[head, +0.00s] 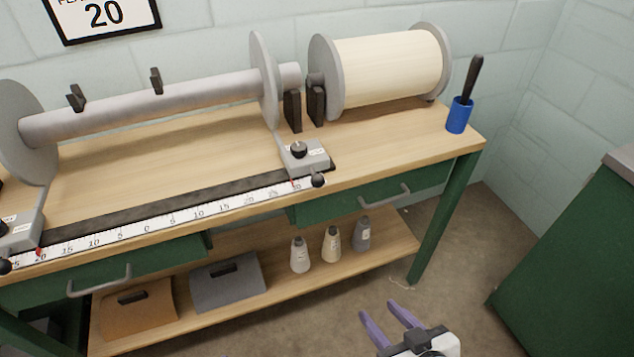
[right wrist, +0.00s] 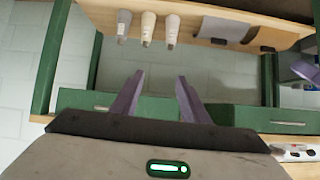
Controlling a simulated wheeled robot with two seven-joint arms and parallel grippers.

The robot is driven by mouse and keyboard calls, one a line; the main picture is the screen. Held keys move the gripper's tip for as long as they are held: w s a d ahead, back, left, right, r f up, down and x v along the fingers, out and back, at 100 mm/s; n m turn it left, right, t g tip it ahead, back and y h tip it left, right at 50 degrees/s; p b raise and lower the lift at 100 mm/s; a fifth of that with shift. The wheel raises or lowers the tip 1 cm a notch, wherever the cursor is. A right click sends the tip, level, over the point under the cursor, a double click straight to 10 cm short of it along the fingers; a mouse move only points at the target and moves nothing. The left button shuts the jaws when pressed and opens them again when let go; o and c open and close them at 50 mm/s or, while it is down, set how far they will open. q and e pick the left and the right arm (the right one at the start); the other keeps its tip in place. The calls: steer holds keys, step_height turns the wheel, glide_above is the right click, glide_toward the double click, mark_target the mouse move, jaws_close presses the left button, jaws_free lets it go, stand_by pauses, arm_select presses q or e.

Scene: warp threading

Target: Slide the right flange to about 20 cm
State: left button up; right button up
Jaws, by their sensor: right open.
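The right flange (head: 264,80) is an upright grey disc at the right end of the grey beam roller (head: 150,108). Its foot (head: 308,158) has a black knob on top and sits at the right end of the scale (head: 170,217), with a red mark near 30. The left flange (head: 22,132) stands at the far left, its foot's red mark near the left 20. My right gripper (head: 380,312) is open and empty, low in front of the bench; its purple fingers also show in the right wrist view (right wrist: 156,96). Part of my left gripper (right wrist: 304,70) shows at the right wrist view's edge.
A cream warp roll (head: 388,68) lies behind on the right, near a blue cup (head: 459,115) with a dark-handled tool. Drawer handles (head: 385,197) stick out in front. A green cabinet (head: 575,240) stands at right.

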steer(key=w+a+r+n+t+y+b, duration=0.2)
steer(key=w+a+r+t+b, duration=0.15)
steer(key=w+r, duration=0.5)
steer(key=n+t+y+b, duration=0.2)
steer(key=n+y, duration=0.1)
glide_toward(321, 185)
steer(key=shift+g, duration=0.25)
steer(key=b+x, duration=0.1)
steer(key=x, duration=0.7)
steer(key=shift+w+r, duration=0.2)
steer(key=shift+w, duration=0.15)
steer(key=shift+w+a, duration=0.25)
steer(key=shift+w, duration=0.1)
jaws_close()
